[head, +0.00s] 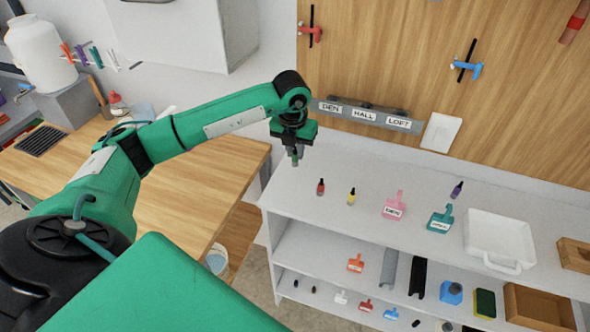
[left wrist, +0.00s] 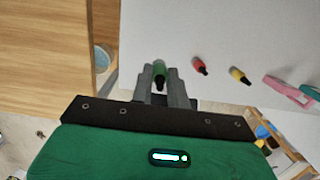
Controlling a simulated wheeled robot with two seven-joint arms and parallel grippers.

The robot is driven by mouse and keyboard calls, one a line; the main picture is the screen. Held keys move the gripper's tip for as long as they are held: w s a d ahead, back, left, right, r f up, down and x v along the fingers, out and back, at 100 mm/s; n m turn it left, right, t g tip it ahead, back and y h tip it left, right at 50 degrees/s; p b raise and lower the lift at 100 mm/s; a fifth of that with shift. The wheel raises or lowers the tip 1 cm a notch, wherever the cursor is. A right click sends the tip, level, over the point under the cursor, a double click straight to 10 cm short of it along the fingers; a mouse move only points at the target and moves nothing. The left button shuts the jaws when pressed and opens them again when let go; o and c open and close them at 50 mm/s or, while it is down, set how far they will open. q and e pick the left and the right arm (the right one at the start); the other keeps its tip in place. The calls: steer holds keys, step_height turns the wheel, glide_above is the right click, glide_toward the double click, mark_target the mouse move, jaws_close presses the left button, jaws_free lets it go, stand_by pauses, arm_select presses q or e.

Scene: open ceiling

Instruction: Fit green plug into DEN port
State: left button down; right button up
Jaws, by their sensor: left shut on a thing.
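My left gripper (head: 295,158) is shut on the green plug (left wrist: 159,70) and holds it above the left end of the white shelf top; the plug also shows in the head view (head: 295,160). The grey port strip (head: 352,118) is fixed low on the wooden wall, with DEN (head: 330,108), HALL (head: 363,115) and LOFT (head: 398,123) labels from left to right. The plug is below and left of the DEN label, apart from the strip. The port openings are hard to make out. My right gripper is not in view.
On the white shelf top (head: 350,165) stand a red plug (head: 320,187), a yellow plug (head: 351,196), a purple plug (head: 457,189), a pink tagged item (head: 393,207), a teal tagged item (head: 440,220) and a white tray (head: 497,239). A wooden table (head: 190,190) is at left.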

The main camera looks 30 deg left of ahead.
arm_select(q)
step_height(320, 180, up, 12)
steer(key=b, duration=0.2)
steer(key=s+d+f+n+g, duration=0.1)
steer(key=s+d+f+n, duration=0.5)
steer(key=n, duration=1)
steer(key=s+d+f+n+g, duration=0.1)
steer(key=s+d+f+n, duration=0.6)
steer(key=n, duration=1)
step_height(320, 180, down, 4)
steer(key=shift+s+d+r+g, duration=0.25)
steer(key=shift+d+g, duration=0.15)
steer(key=shift+d, duration=0.6)
